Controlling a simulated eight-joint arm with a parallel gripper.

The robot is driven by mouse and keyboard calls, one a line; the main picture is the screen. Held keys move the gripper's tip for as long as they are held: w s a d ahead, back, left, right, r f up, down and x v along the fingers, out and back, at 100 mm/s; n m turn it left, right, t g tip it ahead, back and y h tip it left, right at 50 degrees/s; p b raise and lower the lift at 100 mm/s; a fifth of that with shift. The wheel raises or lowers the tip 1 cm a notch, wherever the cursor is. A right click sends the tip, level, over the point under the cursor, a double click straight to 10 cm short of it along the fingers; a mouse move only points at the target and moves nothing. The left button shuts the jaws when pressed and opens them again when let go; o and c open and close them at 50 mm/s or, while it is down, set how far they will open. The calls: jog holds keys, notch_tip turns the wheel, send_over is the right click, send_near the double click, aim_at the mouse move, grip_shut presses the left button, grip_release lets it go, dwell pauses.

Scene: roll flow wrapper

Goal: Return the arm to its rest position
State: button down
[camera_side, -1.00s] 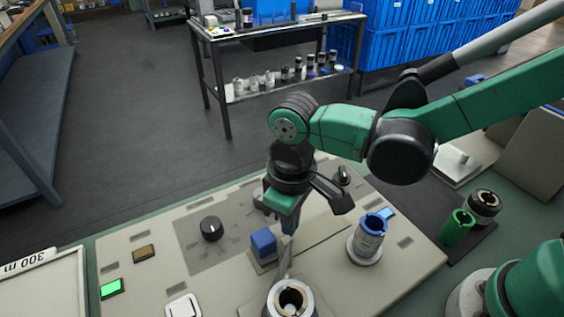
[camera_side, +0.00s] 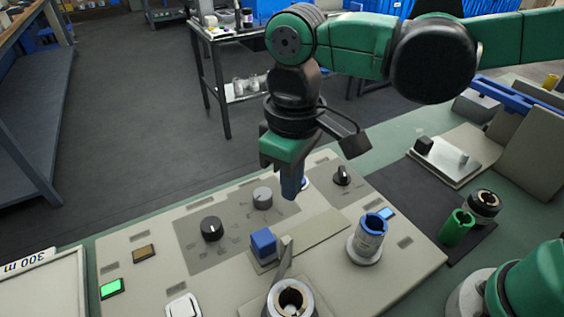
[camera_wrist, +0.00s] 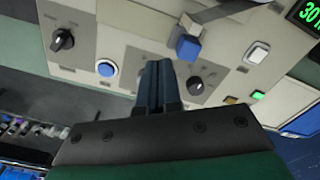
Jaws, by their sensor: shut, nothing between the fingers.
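My gripper (camera_side: 291,183) is shut and empty, pointing down above the beige control panel (camera_side: 215,280) in the side view. Its blue fingers (camera_wrist: 158,88) are together in the wrist view. In the side view they hang behind the blue block-shaped handle (camera_side: 264,243), apart from it, and partly cover a round button (camera_side: 305,184). That button shows blue with a white rim in the wrist view (camera_wrist: 105,68). A grey knob (camera_side: 262,197) lies left of the fingers in the side view.
A black knob (camera_side: 211,229), a lit green button (camera_side: 112,288), a white switch (camera_side: 183,306) and a blue-topped cylinder (camera_side: 368,240) stand on the panel. A green cup (camera_side: 458,229) stands at the right. The air above the panel is open; a shelf table (camera_side: 215,80) stands behind.

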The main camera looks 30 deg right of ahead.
jog(key=d+m+t, duration=0.6)
jog(key=d+t, duration=0.1)
jog(key=d, duration=1.1)
jog(key=shift+a, duration=0.1)
